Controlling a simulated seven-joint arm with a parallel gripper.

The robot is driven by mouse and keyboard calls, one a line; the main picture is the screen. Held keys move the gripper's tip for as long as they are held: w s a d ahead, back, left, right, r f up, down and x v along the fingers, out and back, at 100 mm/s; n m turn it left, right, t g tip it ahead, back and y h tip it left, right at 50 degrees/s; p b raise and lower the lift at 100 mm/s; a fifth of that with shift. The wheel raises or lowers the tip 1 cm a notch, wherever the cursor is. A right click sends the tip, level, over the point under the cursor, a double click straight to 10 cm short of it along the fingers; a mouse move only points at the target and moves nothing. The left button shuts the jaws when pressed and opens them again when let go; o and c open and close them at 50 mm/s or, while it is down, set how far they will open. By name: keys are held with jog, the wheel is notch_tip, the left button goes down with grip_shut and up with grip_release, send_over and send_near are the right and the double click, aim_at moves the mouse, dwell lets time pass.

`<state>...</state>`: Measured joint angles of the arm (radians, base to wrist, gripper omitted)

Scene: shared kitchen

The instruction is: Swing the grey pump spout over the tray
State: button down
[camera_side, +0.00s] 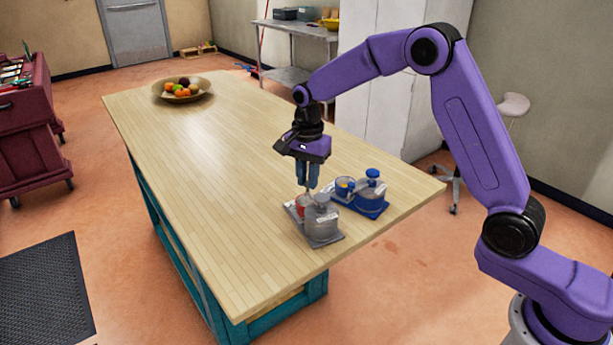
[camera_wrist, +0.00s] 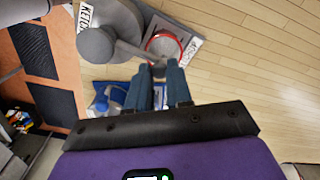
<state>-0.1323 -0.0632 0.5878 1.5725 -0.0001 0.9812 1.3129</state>
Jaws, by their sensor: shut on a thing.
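The grey pump (camera_side: 321,222) stands near the table's front right corner. In the wrist view its round grey head (camera_wrist: 96,45) is at upper left, and its grey spout (camera_wrist: 130,50) runs right to my fingertips. My gripper (camera_side: 307,188) points down with its fingers closed on the spout's end, also seen in the wrist view (camera_wrist: 166,70). A round red-rimmed tray (camera_wrist: 165,40) lies beside the pump on the same grey base (camera_wrist: 192,27). The spout's end shows at the near edge of the red rim; my fingers partly hide it.
A blue pump (camera_side: 370,198) on a blue base stands close behind and right of the grey one, with a small round container (camera_side: 345,187). A fruit bowl (camera_side: 183,90) sits at the far end of the wooden table (camera_side: 190,155). The middle is clear.

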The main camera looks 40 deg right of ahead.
jog(key=c, duration=1)
grip_release()
jog(key=shift+r, duration=0.1)
notch_tip(320, 180, up, 17)
jog(key=shift+r, duration=0.15)
